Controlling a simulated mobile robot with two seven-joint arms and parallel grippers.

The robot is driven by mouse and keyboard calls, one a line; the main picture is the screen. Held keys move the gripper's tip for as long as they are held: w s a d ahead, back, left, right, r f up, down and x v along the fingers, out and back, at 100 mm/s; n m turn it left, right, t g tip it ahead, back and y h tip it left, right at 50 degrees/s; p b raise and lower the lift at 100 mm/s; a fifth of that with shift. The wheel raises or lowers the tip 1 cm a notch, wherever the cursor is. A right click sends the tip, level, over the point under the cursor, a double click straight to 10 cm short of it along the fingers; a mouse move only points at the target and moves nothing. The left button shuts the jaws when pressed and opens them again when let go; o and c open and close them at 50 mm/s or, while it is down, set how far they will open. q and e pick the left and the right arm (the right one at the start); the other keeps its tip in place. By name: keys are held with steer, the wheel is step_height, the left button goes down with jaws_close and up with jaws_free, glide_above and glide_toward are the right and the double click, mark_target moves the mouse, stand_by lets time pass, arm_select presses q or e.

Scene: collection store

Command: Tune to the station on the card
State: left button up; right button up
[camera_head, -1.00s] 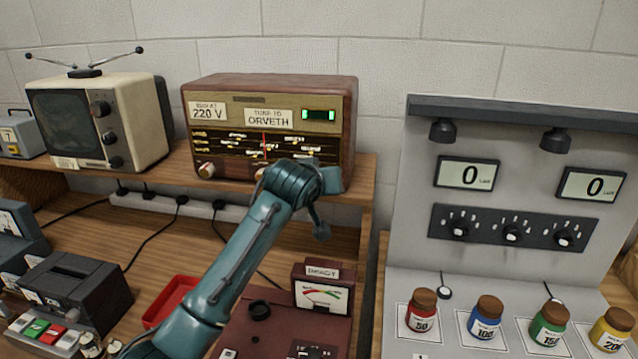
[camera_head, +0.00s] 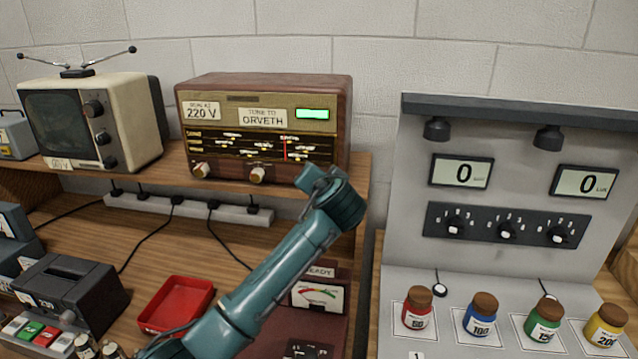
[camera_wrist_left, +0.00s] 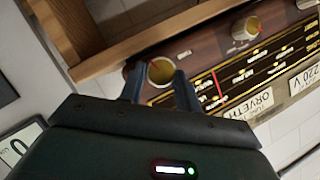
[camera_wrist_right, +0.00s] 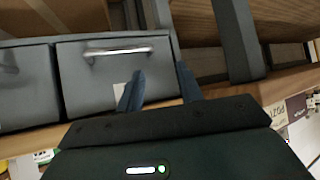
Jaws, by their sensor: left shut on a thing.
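The brown radio (camera_head: 340,110) stands on the wooden shelf, with a card (camera_head: 262,117) reading "TUNE TO ORVETH". The red dial pointer (camera_head: 285,149) stands right of the dial's middle, near a small upper label that I cannot read surely. The green indicator window (camera_head: 312,114) is brightly lit nearly across. In the left wrist view, my left gripper (camera_wrist_left: 158,74) is shut on the radio's tuning knob (camera_wrist_left: 160,70); my arm hides this knob in the head view. My right gripper (camera_wrist_right: 160,70) is open and empty, in front of a grey drawer.
Two other knobs (camera_head: 201,170) (camera_head: 257,174) are on the radio's front. A cream television (camera_head: 135,120) stands left of it. Below are a red tray (camera_head: 178,305) and a meter (camera_head: 318,296). A grey panel (camera_head: 400,220) with displays and jars is at the right.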

arm_select(q)
steer(key=shift+m+y, duration=0.3)
steer(key=shift+m, duration=0.1)
steer(key=shift+f+t, duration=0.1)
steer(key=shift+t, duration=0.2)
steer(key=o, duration=1)
steer(key=shift+s, duration=0.1)
steer(key=b+v, duration=0.2)
steer(key=v, duration=1.1)
steer(key=shift+b, duration=0.4)
steer(key=shift+d, duration=0.1)
